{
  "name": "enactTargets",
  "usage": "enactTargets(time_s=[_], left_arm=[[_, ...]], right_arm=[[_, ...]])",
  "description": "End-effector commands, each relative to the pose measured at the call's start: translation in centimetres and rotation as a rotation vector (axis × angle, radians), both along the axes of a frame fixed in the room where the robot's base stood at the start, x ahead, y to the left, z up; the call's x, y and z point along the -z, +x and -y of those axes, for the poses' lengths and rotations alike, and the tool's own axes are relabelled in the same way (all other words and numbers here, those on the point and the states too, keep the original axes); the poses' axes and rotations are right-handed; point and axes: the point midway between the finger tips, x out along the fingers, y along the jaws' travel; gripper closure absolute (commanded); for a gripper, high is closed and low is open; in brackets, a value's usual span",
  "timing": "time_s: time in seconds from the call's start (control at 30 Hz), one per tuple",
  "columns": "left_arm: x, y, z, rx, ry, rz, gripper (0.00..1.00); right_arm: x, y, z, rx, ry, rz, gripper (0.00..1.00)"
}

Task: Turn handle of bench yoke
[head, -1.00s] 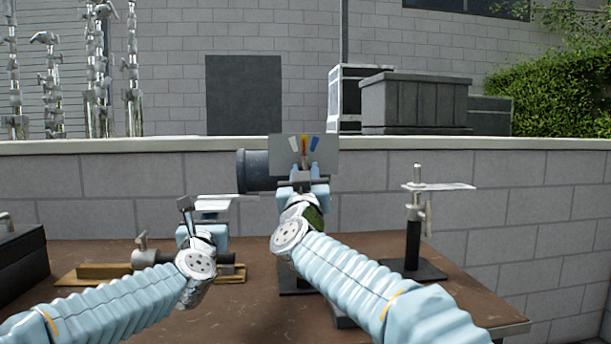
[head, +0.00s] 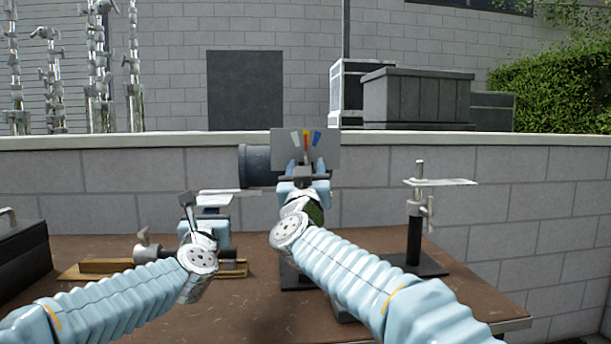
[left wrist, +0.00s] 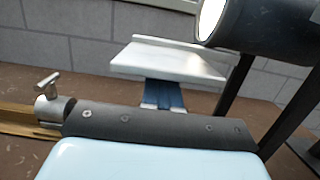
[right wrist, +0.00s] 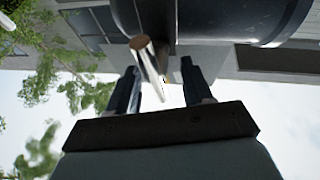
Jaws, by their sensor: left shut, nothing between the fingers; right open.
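A dark cylindrical lamp head (head: 257,166) is mounted above the bench, behind my right gripper. Its lit lens (left wrist: 209,18) and dark body show at the top right of the left wrist view, with dark support bars (left wrist: 288,108) below. A short metal handle (right wrist: 149,66) sticks out from the dark cylinder in the right wrist view. My right gripper (head: 306,168) is open, and its fingers (right wrist: 160,86) stand on either side of the handle; contact is not visible. My left gripper (left wrist: 163,96) is shut and empty, in front of a white plate (left wrist: 165,60).
A grey plate with coloured strips (head: 325,150) stands behind my right gripper. A stand with a clamp and white flag (head: 414,230) is on the right of the brown bench (head: 400,300). A wooden piece with a metal clamp (head: 100,268) and a black case (head: 22,250) are left.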

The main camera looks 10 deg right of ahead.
Motion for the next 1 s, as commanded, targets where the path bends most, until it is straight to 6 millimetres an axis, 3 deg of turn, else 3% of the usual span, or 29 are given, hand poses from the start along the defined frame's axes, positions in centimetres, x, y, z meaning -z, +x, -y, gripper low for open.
enactTargets(time_s=[0.17, 0.4, 0.6, 1.0], left_arm=[[0.0, 0.0, 0.0, 0.0, 0.0, 0.0, 1.0], [0.0, 0.0, 0.0, 0.0, 0.0, -0.001, 1.0], [0.0, 0.0, 0.0, 0.0, 0.0, -0.001, 1.0], [0.0, 0.0, 0.0, 0.0, 0.0, -0.001, 1.0]], right_arm=[[0.7, -1.8, -0.3, -0.002, 0.003, -0.002, 0.5], [2.9, -6.8, -1.2, -0.005, 0.002, -0.001, 0.5], [4.3, -9.8, -1.7, -0.004, 0.0, -0.002, 0.5], [4.7, -10.8, -1.9, -0.002, 0.0, 0.0, 0.5]])
